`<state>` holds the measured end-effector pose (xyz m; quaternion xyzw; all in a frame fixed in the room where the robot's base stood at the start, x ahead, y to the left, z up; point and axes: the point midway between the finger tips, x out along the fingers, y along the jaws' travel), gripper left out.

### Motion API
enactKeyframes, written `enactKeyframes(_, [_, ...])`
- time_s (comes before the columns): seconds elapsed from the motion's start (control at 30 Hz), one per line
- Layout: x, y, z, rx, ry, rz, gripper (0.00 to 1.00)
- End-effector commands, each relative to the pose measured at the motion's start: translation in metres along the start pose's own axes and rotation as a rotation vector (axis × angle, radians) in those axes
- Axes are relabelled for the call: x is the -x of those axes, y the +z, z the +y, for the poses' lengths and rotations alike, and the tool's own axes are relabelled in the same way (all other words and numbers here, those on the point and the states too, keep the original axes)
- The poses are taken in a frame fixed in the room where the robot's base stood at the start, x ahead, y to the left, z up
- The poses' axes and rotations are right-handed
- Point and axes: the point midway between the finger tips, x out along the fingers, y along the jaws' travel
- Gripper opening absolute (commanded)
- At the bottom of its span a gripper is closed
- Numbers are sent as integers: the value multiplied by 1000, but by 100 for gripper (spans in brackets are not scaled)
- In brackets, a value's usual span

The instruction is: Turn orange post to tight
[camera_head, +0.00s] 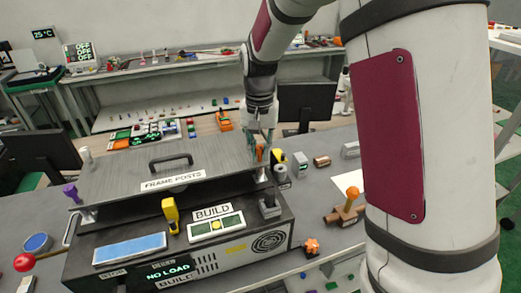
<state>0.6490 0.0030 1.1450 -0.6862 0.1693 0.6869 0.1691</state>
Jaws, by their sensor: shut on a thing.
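The orange post (260,154) stands at the far right corner of the grey plate labelled FRAME POSTS (125,170). Only a small part of it shows between the fingers. My gripper (262,148) reaches down from above and is shut on the orange post. The fingers are small in this view, and the post's exact angle and any tight mark are hard to make out.
A black handle (171,160) rises from the plate. A yellow lever (170,212) stands in front. Small items lie to the right.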

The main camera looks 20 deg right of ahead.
Motion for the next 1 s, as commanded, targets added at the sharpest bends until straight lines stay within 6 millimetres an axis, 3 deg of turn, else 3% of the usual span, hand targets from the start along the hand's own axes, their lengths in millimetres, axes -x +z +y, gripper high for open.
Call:
enactKeyframes(0.63, [2, -1, -1, -57, -3, 4, 0])
enactKeyframes(0.67, [2, -1, -1, -57, -3, 5, 20])
enactKeyframes(0.73, [1, -1, -1, -57, -3, 4, 36])
enactKeyframes(1.0, [1, -1, 0, -56, -1, 2, 39])
